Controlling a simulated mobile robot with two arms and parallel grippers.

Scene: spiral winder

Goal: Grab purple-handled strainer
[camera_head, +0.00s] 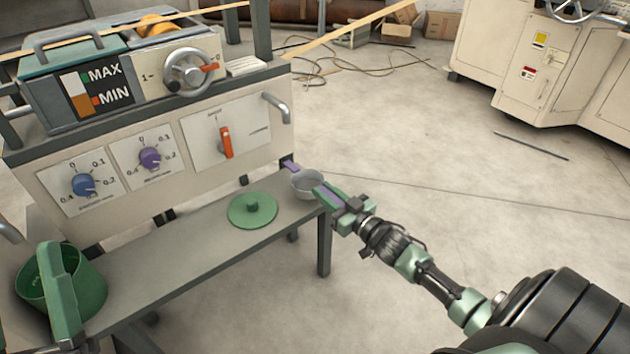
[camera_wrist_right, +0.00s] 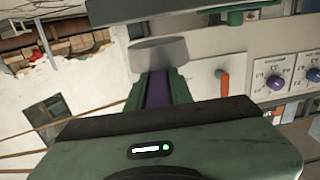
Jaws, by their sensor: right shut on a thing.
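The strainer has a grey bowl (camera_head: 308,183) and a purple handle (camera_wrist_right: 158,90). It is at the right end of the grey bench in the head view. In the right wrist view its bowl (camera_wrist_right: 160,54) lies beyond the fingers, with the handle running between them. My right gripper (camera_head: 331,197) is shut on the purple handle, at the bench's right edge. The fingers hide most of the handle in the head view. I cannot tell whether the bowl touches the bench. My left gripper is not in view.
A green round lid (camera_head: 252,209) lies on the bench (camera_head: 190,243), left of the strainer. A green container (camera_head: 88,290) with an upright handle stands at the left end. The control panel (camera_head: 190,140) with knobs rises behind. Open floor (camera_head: 420,200) lies to the right.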

